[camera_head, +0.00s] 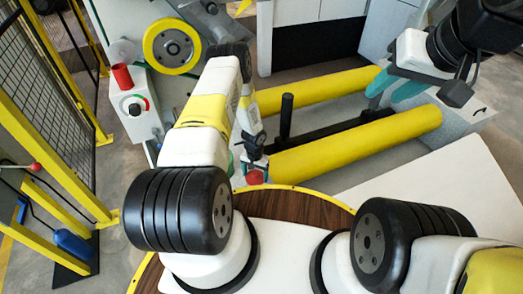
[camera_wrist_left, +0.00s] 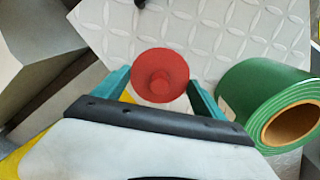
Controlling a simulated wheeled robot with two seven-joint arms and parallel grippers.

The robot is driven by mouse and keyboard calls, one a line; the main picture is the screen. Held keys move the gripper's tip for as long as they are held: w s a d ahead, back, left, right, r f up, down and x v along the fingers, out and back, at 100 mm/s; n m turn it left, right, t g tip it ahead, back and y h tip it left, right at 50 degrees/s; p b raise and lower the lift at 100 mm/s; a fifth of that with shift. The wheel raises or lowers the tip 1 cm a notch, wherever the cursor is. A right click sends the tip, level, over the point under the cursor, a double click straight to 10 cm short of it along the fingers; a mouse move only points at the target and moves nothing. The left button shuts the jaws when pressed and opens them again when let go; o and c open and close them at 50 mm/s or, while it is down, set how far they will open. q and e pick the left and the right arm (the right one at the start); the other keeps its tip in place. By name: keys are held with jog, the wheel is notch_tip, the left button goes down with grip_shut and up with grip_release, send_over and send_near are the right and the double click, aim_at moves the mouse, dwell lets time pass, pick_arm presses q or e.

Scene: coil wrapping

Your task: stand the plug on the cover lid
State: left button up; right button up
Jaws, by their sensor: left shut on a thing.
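A red round plug (camera_wrist_left: 160,75) with a small central knob sits between the teal fingers of my left gripper (camera_wrist_left: 161,88) in the left wrist view. My left gripper is shut on it. In the head view the red plug (camera_head: 256,177) shows small below my left arm, just beyond the wooden table edge. A grey diamond-patterned plate (camera_wrist_left: 225,35) lies beyond the plug in the left wrist view; I cannot tell whether it is the cover lid, or its distance from the plug. My right gripper (camera_head: 392,88) is at the upper right, its teal fingers apart and empty.
A green roll (camera_wrist_left: 265,100) lies right of the plug. Two yellow rollers (camera_head: 350,143) lie beyond the wooden, yellow-edged table (camera_head: 290,205), with a black post (camera_head: 286,117) between them. A control box (camera_head: 140,112) and a yellow wheel (camera_head: 172,46) stand left, near yellow fencing (camera_head: 50,150).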

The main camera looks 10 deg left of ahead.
pick_arm(q)
jog(key=o, duration=1.3)
jog(key=shift+o, duration=0.2)
notch_tip(320, 180, up, 12)
notch_tip(320, 180, up, 26)
jog(key=f+n+t, duration=0.1)
jog(key=t, duration=0.1)
send_over(255, 173)
jog(key=w+a, duration=0.1)
jog(key=s+r+t, duration=0.1)
jog(key=s+r, duration=0.2)
jog(key=r, duration=0.7)
jog(key=s+d+r+t+h, duration=0.1)
jog(key=s+r, duration=0.7)
jog(key=s, duration=0.3)
jog(key=s+d+r+t+h, duration=0.1)
jog(key=s+d+r+t, duration=0.1)
jog(key=s+r, duration=0.7)
jog(key=s, duration=0.2)
jog(key=shift+s+d+n, duration=0.2)
jog(key=shift+s+n, duration=0.1)
